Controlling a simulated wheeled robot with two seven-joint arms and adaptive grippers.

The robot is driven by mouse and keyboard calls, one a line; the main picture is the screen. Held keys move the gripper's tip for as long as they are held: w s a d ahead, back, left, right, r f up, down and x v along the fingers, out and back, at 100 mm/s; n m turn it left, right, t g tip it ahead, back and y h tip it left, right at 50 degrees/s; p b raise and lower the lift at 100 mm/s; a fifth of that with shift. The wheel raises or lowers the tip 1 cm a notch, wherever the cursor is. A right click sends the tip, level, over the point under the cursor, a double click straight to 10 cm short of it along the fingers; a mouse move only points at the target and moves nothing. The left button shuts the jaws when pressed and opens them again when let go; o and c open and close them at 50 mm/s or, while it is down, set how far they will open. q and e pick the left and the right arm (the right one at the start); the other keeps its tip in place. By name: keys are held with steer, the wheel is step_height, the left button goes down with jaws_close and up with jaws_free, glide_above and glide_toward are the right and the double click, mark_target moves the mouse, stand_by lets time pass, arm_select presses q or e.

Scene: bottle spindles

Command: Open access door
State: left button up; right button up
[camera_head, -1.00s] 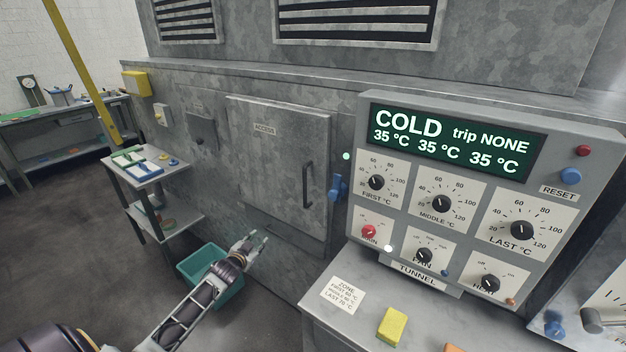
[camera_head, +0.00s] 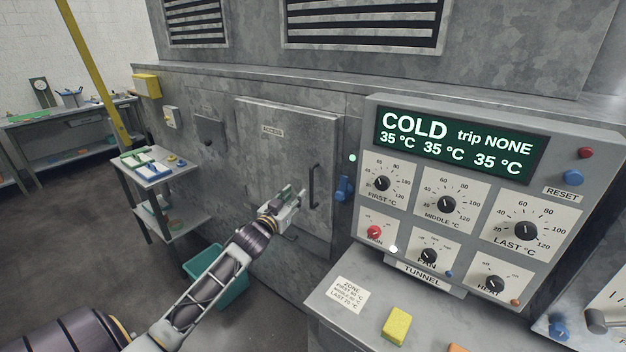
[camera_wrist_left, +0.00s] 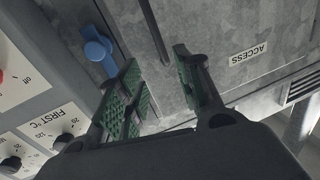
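The grey access door (camera_head: 270,160) is shut in the cabinet wall, with a label reading ACCESS near its top. Its dark vertical handle (camera_head: 314,186) is on the right side. A blue latch (camera_head: 343,188) sits on the wall just right of the door. My left gripper (camera_head: 297,197) is in front of the door's lower right, just left of the handle. In the left wrist view the green-padded fingers (camera_wrist_left: 160,88) are apart with nothing between them. The handle (camera_wrist_left: 153,28) and blue latch (camera_wrist_left: 97,48) show beyond the fingers. My right gripper is not in view.
The control panel (camera_head: 478,110) with knobs and a COLD display juts out at right, above a ledge holding a yellow block (camera_head: 396,326). A teal bin (camera_head: 232,291) is on the floor below my left arm. A small shelf cart (camera_head: 135,172) stands at left.

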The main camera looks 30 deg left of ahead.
arm_select(q)
steer(key=shift+n, duration=0.4)
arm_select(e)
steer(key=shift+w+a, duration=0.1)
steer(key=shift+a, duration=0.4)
arm_select(q)
steer(key=shift+a, duration=0.1)
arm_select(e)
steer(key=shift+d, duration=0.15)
arm_select(q)
glide_toward(311, 179)
steer(key=shift+w, duration=1.3)
steer(key=shift+w+a+p, duration=0.15)
steer(key=shift+w+a, duration=0.05)
steer(key=shift+w, duration=0.6)
steer(key=shift+w+a+p, duration=0.2)
steer(key=shift+w, duration=0.55)
steer(key=shift+w+a+p, duration=0.15)
steer(key=shift+w, duration=0.65)
steer(key=shift+w+a, duration=0.1)
steer(key=shift+w, duration=1.05)
steer(key=shift+w+a, duration=0.1)
steer(key=shift+w, duration=0.4)
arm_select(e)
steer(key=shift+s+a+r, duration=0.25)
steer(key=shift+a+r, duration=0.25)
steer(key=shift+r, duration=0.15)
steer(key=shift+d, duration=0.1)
